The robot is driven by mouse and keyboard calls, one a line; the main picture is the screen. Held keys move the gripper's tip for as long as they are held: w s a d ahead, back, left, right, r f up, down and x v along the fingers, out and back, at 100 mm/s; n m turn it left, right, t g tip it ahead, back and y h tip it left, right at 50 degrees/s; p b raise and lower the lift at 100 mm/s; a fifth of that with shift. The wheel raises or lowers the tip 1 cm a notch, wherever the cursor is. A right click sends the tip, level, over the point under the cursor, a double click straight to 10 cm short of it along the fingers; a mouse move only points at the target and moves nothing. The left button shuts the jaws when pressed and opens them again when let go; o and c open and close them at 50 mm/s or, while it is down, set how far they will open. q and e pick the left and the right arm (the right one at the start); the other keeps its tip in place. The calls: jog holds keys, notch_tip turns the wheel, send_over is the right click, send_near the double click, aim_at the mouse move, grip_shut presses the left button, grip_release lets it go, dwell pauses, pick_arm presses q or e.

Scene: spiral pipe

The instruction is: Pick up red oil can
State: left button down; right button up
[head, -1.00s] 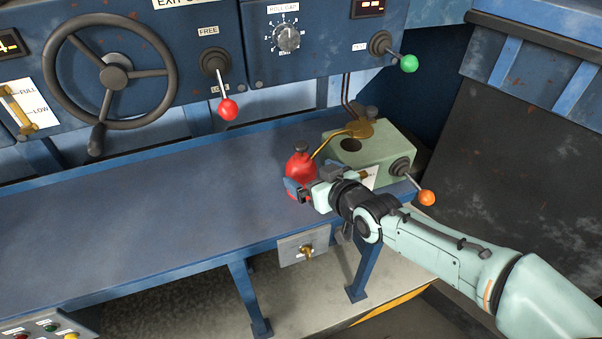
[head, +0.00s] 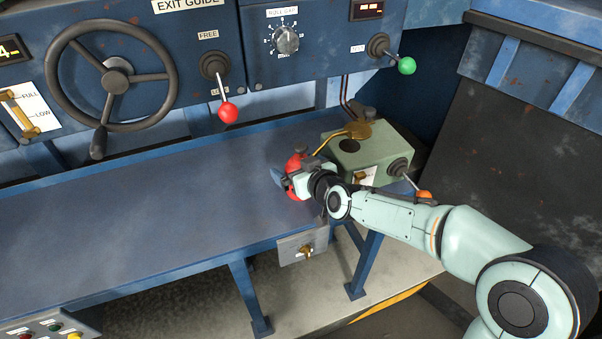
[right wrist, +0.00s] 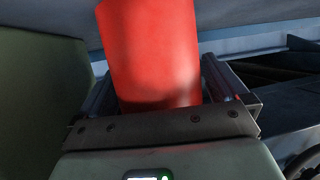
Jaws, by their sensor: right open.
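The red oil can (head: 296,162) stands on the blue bench near its right end, mostly hidden behind my right gripper in the head view. My right gripper (head: 283,180) is at the can with its jaws open. In the right wrist view the can's red body (right wrist: 155,55) fills the middle, between the two fingers of my right gripper (right wrist: 160,95). One finger is on each side of the can; whether either touches it I cannot tell. My left gripper is not in view.
The blue bench (head: 130,215) is clear to the left. A red-knobbed lever (head: 228,112) hangs above the bench.

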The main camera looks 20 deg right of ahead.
jog(key=c, duration=1)
jog(key=shift+c, duration=1.2)
jog(key=shift+r, duration=0.15)
